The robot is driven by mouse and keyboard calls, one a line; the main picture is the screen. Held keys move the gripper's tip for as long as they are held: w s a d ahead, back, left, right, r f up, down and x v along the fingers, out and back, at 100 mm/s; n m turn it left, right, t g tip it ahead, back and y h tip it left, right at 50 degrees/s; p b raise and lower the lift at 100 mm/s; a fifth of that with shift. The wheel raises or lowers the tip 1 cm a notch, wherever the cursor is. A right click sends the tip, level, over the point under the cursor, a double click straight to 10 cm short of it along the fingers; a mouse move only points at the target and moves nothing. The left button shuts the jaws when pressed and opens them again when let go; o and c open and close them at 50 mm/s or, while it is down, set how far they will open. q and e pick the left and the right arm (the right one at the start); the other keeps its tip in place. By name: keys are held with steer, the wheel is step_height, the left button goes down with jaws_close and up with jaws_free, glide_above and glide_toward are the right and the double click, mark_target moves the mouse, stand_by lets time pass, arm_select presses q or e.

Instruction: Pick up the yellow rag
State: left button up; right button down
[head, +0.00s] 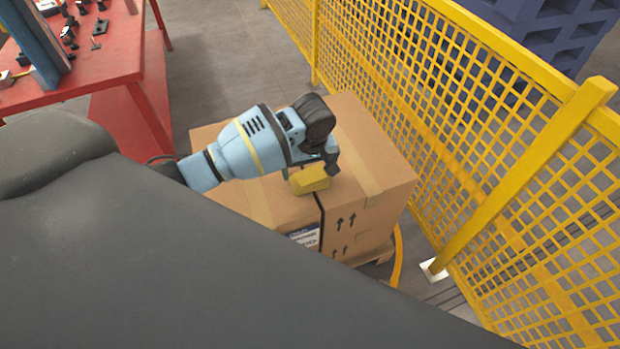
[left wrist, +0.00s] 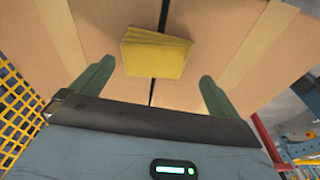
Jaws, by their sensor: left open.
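The yellow rag (head: 309,179) is a folded block lying on top of a cardboard box (head: 262,200), near the box's front edge and the dark seam. My left gripper (head: 312,172) is over the box, right at the rag, and hides part of the box top. In the left wrist view the rag (left wrist: 156,53) lies ahead of the gap between the two green fingers (left wrist: 155,88). The fingers are apart, one to each side of the rag, and nothing is held. Whether they touch the box top I cannot tell. My right gripper is not in view.
A yellow mesh fence (head: 440,110) runs close along the right of the box. The box stands on a wooden pallet (head: 372,255). A red table (head: 100,60) with small dark parts is at the upper left. Grey floor between them is clear.

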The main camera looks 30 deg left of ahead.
mark_target(310, 176)
arm_select(q)
steer(key=f, duration=0.3)
steer(key=f+b, duration=0.1)
steer(key=f, duration=0.1)
steer(key=shift+w+a, duration=0.15)
steer(key=shift+w, duration=0.25)
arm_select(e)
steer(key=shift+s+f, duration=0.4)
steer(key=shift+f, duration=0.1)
arm_select(q)
steer(key=c, duration=0.7)
steer(key=shift+c, duration=0.2)
steer(key=shift+r, duration=0.2)
steer(key=shift+r, duration=0.6)
step_height(310, 176, up, 2)
steer(key=shift+w+r+p, duration=0.1)
steer(key=shift+r+p, duration=0.15)
steer(key=shift+p, duration=0.15)
steer(key=s, duration=0.5)
steer(key=s+a+p, duration=0.1)
steer(key=s, duration=0.4)
steer(key=s+a+r+p, duration=0.1)
steer(key=s, duration=0.5)
steer(key=shift+a, duration=0.1)
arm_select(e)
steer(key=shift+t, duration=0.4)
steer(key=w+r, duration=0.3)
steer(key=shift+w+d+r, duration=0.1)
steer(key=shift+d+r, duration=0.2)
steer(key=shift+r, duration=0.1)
